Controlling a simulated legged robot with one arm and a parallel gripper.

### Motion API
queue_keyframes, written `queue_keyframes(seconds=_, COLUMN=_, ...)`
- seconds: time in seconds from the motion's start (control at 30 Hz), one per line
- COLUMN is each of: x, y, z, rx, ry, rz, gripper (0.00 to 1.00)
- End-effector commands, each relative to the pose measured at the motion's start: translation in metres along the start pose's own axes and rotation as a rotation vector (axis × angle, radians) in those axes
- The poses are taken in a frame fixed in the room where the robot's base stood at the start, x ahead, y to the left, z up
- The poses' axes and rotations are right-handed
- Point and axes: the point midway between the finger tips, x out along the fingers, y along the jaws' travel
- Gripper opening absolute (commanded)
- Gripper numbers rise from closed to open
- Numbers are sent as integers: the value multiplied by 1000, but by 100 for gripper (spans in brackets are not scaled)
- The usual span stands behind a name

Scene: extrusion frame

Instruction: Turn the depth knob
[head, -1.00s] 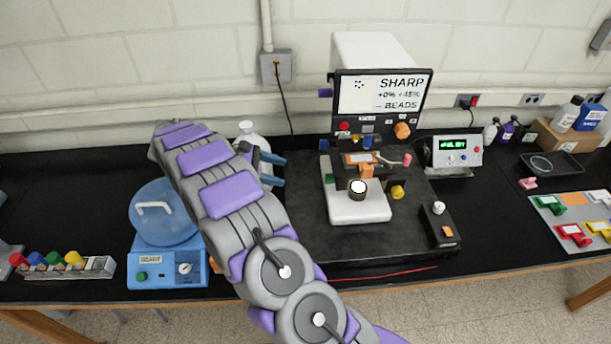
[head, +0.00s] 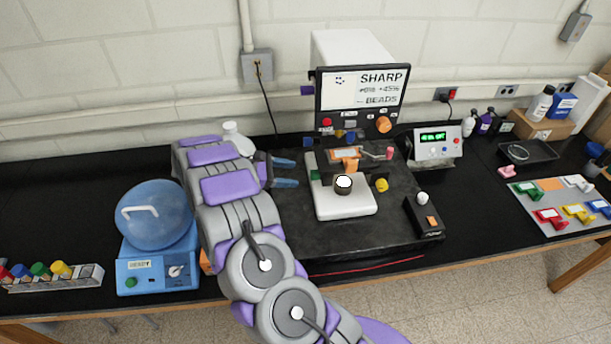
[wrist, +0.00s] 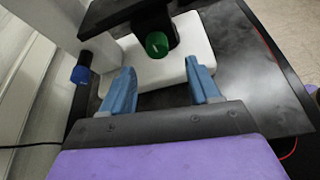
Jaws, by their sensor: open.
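The instrument (head: 344,205) has a white stage on a dark base plate under a box with a screen (head: 361,88). It carries several coloured knobs: orange (head: 384,124) on the front panel, yellow (head: 381,185) right of the stage, green (head: 314,174) left of it, purple (head: 307,90) beside the screen. I cannot read which is labelled depth. My gripper (head: 288,172) is open and empty, left of the stage, pointing right. In the wrist view, the green knob (wrist: 157,44) lies ahead between the open fingers (wrist: 160,68), apart from them; a blue knob (wrist: 81,74) is at left.
A blue device with a domed lid (head: 156,216) stands left of my arm. A white bottle (head: 238,139) is behind it. A control box with a white knob (head: 424,216) and a green-display meter (head: 438,143) stand right. A red cable (head: 365,266) lies along the front.

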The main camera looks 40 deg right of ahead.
Motion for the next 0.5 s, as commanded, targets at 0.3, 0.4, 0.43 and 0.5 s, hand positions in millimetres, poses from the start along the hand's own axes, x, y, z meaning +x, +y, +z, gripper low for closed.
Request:
queue_keyframes(seconds=0.3, x=53, y=0, z=0, rx=-3, ry=1, rz=-4, gripper=61)
queue_keyframes(seconds=0.4, x=58, y=0, z=0, rx=-2, ry=-1, rz=-1, gripper=61)
queue_keyframes(seconds=0.43, x=59, y=0, z=0, rx=-2, ry=-2, rz=-1, gripper=61)
queue_keyframes(seconds=0.5, x=60, y=-1, z=0, rx=-1, ry=-2, rz=0, gripper=61)
